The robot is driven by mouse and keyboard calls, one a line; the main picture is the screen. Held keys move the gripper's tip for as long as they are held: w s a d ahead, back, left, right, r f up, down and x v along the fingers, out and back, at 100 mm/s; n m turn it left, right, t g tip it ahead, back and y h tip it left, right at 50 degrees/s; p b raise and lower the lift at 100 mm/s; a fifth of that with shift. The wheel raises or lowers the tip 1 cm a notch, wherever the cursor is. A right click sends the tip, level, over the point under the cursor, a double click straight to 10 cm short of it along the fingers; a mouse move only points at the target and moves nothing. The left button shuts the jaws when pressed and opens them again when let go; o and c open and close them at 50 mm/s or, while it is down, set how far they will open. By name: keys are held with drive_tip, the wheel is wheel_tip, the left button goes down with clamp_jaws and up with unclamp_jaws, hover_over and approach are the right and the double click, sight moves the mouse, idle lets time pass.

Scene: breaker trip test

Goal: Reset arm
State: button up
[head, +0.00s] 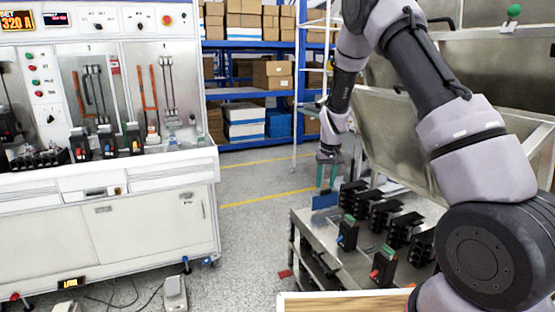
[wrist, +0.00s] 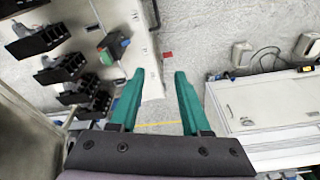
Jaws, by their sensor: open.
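My arm reaches from the right of the head view over the metal cart. My gripper (head: 328,172) points down near the cart's far left corner. A breaker with a blue lever (head: 347,232) and one with a red lever (head: 383,266) stand on the cart. One breaker with a green and orange top (wrist: 113,46) shows beside the left finger in the wrist view, apart from it.
The metal cart (head: 310,225) also holds several black breakers (head: 385,214). The white test bench (head: 150,210) stands left, with breakers (head: 108,142) on its ledge. Clear floor (head: 250,205) lies between. Blue shelves (head: 250,93) with boxes stand behind. A grey pedal box (head: 174,293) is on the floor.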

drive_tip(key=s+d+r+m+t+y, duration=0.15)
drive_tip(key=s+r, duration=0.45)
drive_tip(key=r, duration=0.6)
drive_tip(key=s+d+r+m+t, duration=0.1)
drive_tip(key=s+d+r, duration=0.35)
drive_tip(key=r, duration=0.75)
drive_tip(key=s+r+m+t, duration=0.1)
drive_tip(key=s+r, duration=0.2)
drive_tip(key=s, duration=0.4)
drive_tip(key=s+d+r, duration=0.1)
drive_tip(key=s+r, duration=0.2)
drive_tip(key=s, duration=0.5)
drive_tip(key=s+r+m+t, duration=0.1)
drive_tip(key=s+r, duration=0.2)
drive_tip(key=s, duration=0.5)
drive_tip(key=shift+s+d+r+m+t, duration=0.15)
drive_tip(key=shift+m+t, duration=0.2)
